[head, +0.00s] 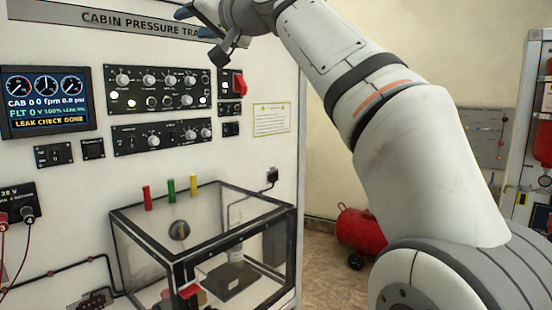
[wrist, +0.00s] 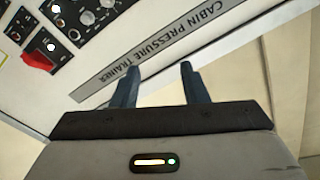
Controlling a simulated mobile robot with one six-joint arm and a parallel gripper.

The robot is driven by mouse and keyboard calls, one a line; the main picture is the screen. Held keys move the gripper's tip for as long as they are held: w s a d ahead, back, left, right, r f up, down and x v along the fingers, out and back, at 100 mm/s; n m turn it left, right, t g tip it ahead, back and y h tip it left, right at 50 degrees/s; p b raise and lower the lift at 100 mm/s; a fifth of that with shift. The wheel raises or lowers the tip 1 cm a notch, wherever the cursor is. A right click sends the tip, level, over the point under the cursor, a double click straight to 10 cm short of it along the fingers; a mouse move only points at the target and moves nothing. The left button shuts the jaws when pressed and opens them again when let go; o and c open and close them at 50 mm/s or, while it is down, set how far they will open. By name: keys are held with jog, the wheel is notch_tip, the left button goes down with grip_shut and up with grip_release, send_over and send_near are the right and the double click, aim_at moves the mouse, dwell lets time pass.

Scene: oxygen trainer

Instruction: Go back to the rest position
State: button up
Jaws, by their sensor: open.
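My gripper (head: 186,12) is raised high at the top of the head view, in front of the cabin pressure trainer panel (head: 60,120) near its title strip (head: 135,22). In the wrist view my gripper (wrist: 158,72) shows two dark blue fingers apart with nothing between them. The title strip also shows behind the fingers in the wrist view (wrist: 150,55). My arm reaches from the lower right up to the top middle. The panel's screen (head: 47,100) reads "LEAK CHECK DONE". A red switch cover (head: 239,84) sits at the panel's right side.
A clear chamber box (head: 200,245) with a dark frame juts out below the panel. Red, green and yellow pegs (head: 171,190) stand along its back. A red tank (head: 360,232) lies on the floor behind my arm. Red cylinders (head: 543,130) stand at the far right.

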jog(key=s+d+f+m+g+h, duration=0.1)
jog(key=d+f+h, duration=0.3)
jog(key=f, duration=0.7)
jog(key=d+f+m+g+h, duration=0.1)
jog(key=d+f+h, duration=0.1)
jog(key=d+f, duration=0.65)
jog(key=s+d+f+m+g+h, duration=0.1)
jog(key=d+f+g+h, duration=0.15)
jog(key=f, duration=1.05)
jog(key=s+d+f+g+h, duration=0.2)
jog(key=s+d+f, duration=0.4)
jog(key=f, duration=0.4)
jog(key=s+d+f+m+g+h+b, duration=0.15)
jog(key=s+d+f, duration=0.25)
jog(key=s+f, duration=0.5)
jog(key=s+d+f+g+h, duration=0.2)
jog(key=s+d+f, duration=0.2)
jog(key=s+f, duration=0.5)
notch_tip(320, 180, down, 10)
jog(key=w+b, duration=0.2)
jog(key=b, duration=0.6)
jog(key=shift+w+d+r+t+b, duration=0.15)
jog(key=shift+w+d+t+b, duration=0.05)
jog(key=shift+d+t+b, duration=0.1)
